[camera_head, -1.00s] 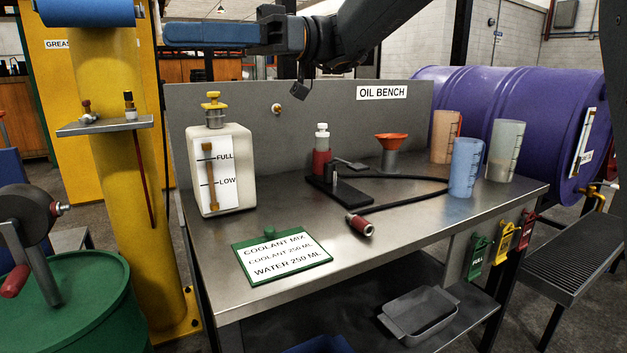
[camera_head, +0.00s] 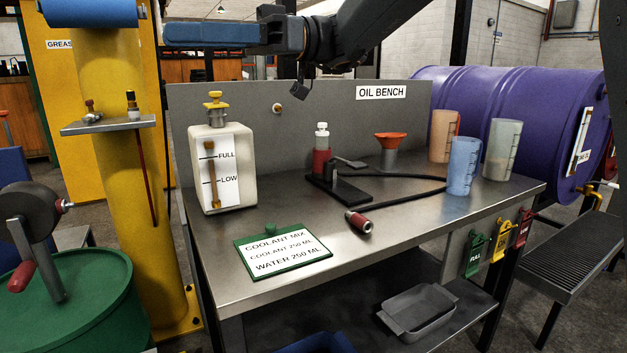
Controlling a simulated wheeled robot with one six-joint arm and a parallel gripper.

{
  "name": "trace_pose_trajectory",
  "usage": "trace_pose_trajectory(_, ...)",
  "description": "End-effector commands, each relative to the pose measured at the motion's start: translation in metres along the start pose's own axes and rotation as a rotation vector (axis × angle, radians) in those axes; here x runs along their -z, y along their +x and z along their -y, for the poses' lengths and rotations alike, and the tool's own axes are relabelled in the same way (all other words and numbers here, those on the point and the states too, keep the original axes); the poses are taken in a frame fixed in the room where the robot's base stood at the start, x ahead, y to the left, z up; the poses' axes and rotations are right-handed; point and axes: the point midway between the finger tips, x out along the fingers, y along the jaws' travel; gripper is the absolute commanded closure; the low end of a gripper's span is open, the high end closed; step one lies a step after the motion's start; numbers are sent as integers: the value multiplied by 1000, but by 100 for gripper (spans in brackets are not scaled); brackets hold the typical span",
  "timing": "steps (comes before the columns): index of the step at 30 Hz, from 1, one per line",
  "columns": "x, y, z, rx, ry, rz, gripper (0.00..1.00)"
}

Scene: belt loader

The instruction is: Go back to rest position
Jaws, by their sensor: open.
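My arm reaches in from the top of the view, folded above the oil bench. The far finger is mostly hidden behind the near one.
The steel bench (camera_head: 300,282) carries a white coolant jug (camera_head: 240,150), a green-framed sign (camera_head: 283,252), a red-ended hose fitting (camera_head: 358,221), an orange funnel (camera_head: 389,150) and measuring jugs (camera_head: 463,167). A yellow column (camera_head: 130,230) and green drum (camera_head: 75,310) stand left, a purple drum (camera_head: 500,110) right.

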Motion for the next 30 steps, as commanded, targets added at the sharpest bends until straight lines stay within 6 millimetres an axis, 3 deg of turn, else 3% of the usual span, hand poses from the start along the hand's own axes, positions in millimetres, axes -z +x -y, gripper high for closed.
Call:
trace_pose_trajectory(11,0,0,0,0,0,0,57)
trace_pose_trajectory(17,-63,2,17,-75,305,181,57)
trace_pose_trajectory(23,-140,-7,47,-206,647,393,57)
trace_pose_trajectory(26,-190,-21,73,-316,843,524,57)
trace_pose_trajectory(30,-265,-54,122,-544,1119,723,57)
